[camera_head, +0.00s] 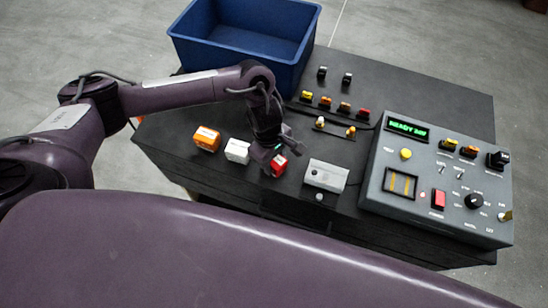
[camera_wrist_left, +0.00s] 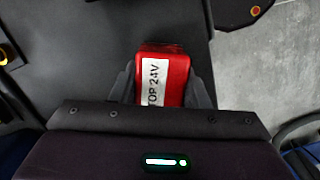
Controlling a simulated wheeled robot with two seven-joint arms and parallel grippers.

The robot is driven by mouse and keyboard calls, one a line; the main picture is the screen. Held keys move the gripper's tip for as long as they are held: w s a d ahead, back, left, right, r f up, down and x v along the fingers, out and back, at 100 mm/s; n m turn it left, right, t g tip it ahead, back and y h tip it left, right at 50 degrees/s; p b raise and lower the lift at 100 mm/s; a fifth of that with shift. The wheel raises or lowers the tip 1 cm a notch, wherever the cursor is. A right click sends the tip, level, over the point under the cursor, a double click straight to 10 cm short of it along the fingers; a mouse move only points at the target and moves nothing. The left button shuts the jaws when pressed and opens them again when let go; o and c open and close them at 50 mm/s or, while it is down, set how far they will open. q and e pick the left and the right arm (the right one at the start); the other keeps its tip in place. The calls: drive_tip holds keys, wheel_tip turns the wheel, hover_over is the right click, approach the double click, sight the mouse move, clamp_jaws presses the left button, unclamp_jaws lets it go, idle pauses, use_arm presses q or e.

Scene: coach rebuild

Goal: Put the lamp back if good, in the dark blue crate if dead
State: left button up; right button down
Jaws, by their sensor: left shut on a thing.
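My left gripper (camera_head: 272,157) is shut on a red lamp (camera_head: 278,166) near the front of the dark table. In the left wrist view the red lamp (camera_wrist_left: 163,78) sits between the two fingers, with a white label on which "TOP 24V" can be read. I cannot tell whether it touches the tabletop. The dark blue crate (camera_head: 240,46) stands at the back left and its visible inside looks empty. An orange lamp (camera_head: 206,139) and a white lamp (camera_head: 237,151) stand left of the gripper. My right gripper is not in view.
A grey test panel (camera_head: 415,205) with a green display reading like "READY 24V" stands at the right. A light grey box (camera_head: 326,176) sits between it and the gripper. Several small coloured parts (camera_head: 325,102) stand in rows behind. The table's back right is clear.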

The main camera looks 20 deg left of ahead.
use_arm(q)
drive_tip(key=shift+f, duration=0.1)
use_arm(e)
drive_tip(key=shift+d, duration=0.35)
use_arm(q)
drive_tip(key=shift+f+b, duration=0.2)
drive_tip(key=shift+b, duration=0.15)
drive_tip(key=o, duration=1)
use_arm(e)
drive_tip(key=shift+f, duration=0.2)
use_arm(q)
drive_tip(key=shift+r, duration=0.15)
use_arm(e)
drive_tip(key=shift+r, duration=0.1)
use_arm(q)
drive_tip(key=shift+r+p, duration=0.2)
drive_tip(key=shift+p, duration=0.2)
drive_tip(key=r, duration=0.3)
drive_tip(key=a+r, duration=0.1)
drive_tip(key=r, duration=0.6)
drive_tip(key=shift+w+a+r, duration=0.2)
drive_tip(key=shift+w, duration=0.15)
drive_tip(key=shift+a+r, duration=0.1)
drive_tip(key=shift+r, duration=0.5)
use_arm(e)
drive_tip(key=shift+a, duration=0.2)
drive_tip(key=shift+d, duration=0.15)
